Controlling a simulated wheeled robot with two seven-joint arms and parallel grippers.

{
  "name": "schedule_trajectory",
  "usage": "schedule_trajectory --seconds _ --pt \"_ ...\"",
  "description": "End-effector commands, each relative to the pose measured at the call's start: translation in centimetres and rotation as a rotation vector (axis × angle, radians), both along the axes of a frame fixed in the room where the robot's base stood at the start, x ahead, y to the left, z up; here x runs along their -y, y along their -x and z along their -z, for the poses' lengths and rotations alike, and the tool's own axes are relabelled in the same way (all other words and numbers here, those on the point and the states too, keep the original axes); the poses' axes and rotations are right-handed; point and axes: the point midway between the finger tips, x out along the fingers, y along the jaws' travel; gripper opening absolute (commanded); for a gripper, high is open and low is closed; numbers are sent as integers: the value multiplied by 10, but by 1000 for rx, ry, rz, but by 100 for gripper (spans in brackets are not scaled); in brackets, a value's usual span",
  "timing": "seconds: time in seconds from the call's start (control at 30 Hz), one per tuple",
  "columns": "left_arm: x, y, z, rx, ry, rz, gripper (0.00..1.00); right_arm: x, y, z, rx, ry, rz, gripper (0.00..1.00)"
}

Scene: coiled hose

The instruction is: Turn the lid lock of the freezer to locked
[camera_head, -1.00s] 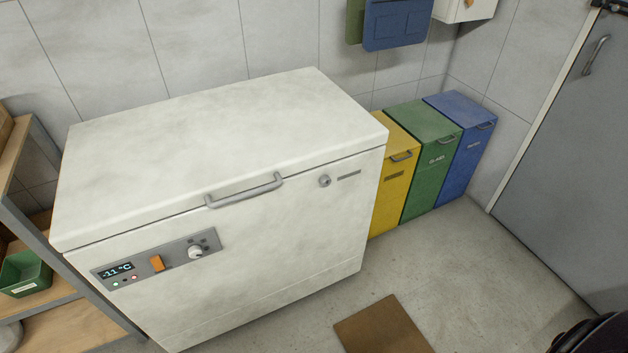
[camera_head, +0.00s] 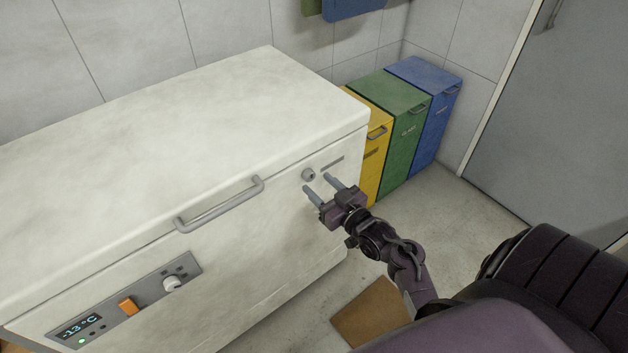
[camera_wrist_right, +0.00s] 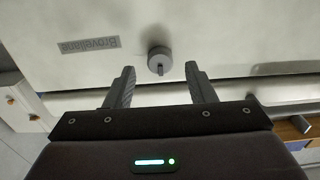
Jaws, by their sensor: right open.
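The white chest freezer (camera_head: 200,130) stands against the wall with its lid closed. Its lid lock (camera_head: 308,174) is a small round grey knob on the upper right of the front face, left of a grey label. In the right wrist view the lock (camera_wrist_right: 159,61) shows a small tab and lies just beyond and between the fingertips. My right gripper (camera_head: 318,184) is open and empty in front of the lock; its fingers also show in the right wrist view (camera_wrist_right: 162,82). They appear apart from the lock. My left gripper is not in view.
The lid handle (camera_head: 220,204) sticks out left of the lock. A control panel (camera_head: 125,302) with a display, orange switch and dial is lower left. Yellow, green (camera_head: 405,130) and blue bins stand to the right. A brown mat (camera_head: 372,315) lies on the floor.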

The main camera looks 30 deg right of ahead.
Motion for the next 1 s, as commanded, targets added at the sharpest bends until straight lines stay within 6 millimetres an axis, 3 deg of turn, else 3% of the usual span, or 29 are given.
schedule_trajectory --seconds 0.2,0.5,0.83,1.0 --pt "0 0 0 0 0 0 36 -2 -22 0 0 -1 1 50" --pt "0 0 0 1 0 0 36 -2 -24 1 -2 0 1 50" --pt "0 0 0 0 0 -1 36 -2 -24 1 -1 0 1 7" --pt "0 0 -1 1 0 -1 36 -2 -24 0 -2 -7 0 5"
